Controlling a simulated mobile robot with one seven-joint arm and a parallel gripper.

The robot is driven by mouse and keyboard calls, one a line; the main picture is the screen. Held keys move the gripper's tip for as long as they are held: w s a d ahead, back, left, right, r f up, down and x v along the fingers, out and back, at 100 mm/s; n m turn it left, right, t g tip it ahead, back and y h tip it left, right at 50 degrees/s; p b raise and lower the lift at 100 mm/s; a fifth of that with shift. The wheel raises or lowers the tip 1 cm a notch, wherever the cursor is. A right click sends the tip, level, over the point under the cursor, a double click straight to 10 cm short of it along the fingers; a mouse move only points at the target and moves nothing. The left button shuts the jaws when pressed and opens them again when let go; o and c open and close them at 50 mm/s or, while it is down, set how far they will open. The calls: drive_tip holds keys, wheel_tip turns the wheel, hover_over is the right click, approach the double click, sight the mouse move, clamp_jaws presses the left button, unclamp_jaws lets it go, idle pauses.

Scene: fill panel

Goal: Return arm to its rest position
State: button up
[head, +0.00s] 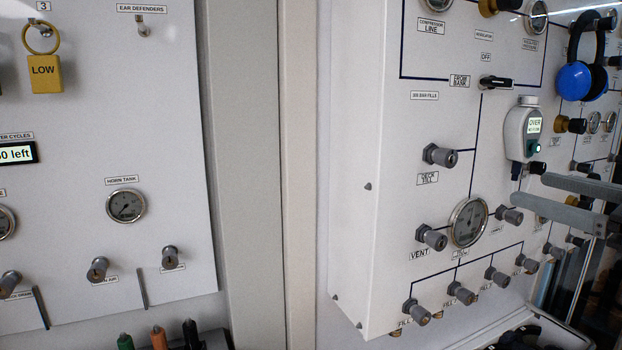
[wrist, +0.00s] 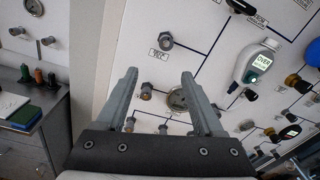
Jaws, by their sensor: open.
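My gripper (head: 548,201) reaches in from the right edge of the head view, in front of the fill panel (head: 347,200). Its two grey fingers are apart with nothing between them. In the wrist view my gripper (wrist: 160,82) is also open, and the panel's round gauge (wrist: 177,100) and several knobs show beyond the fingers. The gauge (head: 468,222) is left of the fingers in the head view. No contact with the panel can be seen.
A white handheld meter (head: 522,135) reading "OVER" and blue ear defenders (head: 574,80) are on the panel near my gripper. A grey cabinet (wrist: 35,150) shows at the wrist view's lower left.

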drive_tip(key=a+f+n+g+y+p, duration=0.1)
drive_tip(key=a+f+n+g, duration=0.6)
drive_tip(key=a+f+n, duration=0.55)
drive_tip(key=s+a+f+n+g+h+p, duration=0.2)
drive_tip(key=s+a+f+n+g+h, duration=0.2)
drive_tip(key=n, duration=1.2)
drive_tip(key=s+a+f+h, duration=0.2)
drive_tip(key=s+f, duration=0.1)
drive_tip(key=shift+s+a+f+n+h, duration=0.2)
drive_tip(key=shift+f+n+h, duration=0.1)
drive_tip(key=shift+f+n, duration=0.1)
drive_tip(key=shift+d, duration=0.1)
drive_tip(key=c, duration=0.3)
drive_tip(key=shift+a, duration=0.2)
